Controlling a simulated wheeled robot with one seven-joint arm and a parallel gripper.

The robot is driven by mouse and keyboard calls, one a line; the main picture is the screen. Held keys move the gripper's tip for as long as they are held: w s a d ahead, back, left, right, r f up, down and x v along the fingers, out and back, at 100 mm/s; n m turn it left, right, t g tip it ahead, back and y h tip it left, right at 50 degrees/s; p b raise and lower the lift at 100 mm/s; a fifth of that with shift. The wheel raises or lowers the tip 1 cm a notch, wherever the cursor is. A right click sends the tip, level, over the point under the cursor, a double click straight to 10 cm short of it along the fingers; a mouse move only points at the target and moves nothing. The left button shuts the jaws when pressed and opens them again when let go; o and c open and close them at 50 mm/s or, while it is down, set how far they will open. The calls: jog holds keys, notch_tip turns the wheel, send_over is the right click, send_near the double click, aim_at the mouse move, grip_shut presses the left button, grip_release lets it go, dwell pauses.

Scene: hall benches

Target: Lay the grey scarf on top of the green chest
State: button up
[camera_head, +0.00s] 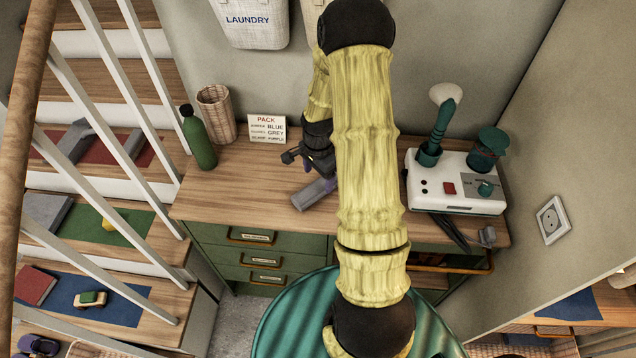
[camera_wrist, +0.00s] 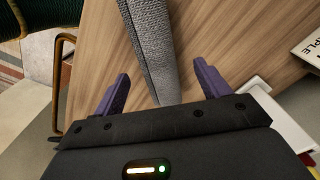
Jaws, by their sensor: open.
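The grey scarf (camera_head: 315,194) lies folded in a narrow strip on the wooden top of the green chest (camera_head: 207,235), near its front edge. In the wrist view the scarf (camera_wrist: 150,38) runs from the top edge down to between my purple fingers. My gripper (camera_wrist: 161,70) is open, with one finger on each side of the scarf and gaps to both. In the head view my gripper (camera_head: 307,165) is just behind the scarf, partly hidden by my arm. The chest has green drawers with brass handles; my arm hides its middle.
A green bottle (camera_head: 198,138), wicker cup (camera_head: 217,112) and pack sign (camera_head: 267,129) stand at the left back. A white device (camera_head: 455,203) with teal parts stands at the right. Stairs with railings (camera_head: 140,75) are at the left. The top between the bottle and scarf is clear.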

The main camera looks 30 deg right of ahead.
aim_at(318, 183)
notch_tip(318, 183, up, 8)
jog(key=b, duration=0.1)
jog(key=shift+f, duration=0.15)
dwell(0.5)
jog(key=s+a+r+n+t, duration=0.2)
jog(key=s+a+r+n, duration=0.6)
jog(key=s+a+n, duration=0.4)
jog(key=a+n, duration=0.1)
jog(key=n, duration=0.2)
jog(key=shift+s+a+r+n+t, duration=0.2)
jog(key=shift+s+a+n+t, duration=0.1)
jog(key=shift+s+n, duration=0.1)
jog(key=shift+d, duration=0.1)
jog(key=shift+c, duration=0.2)
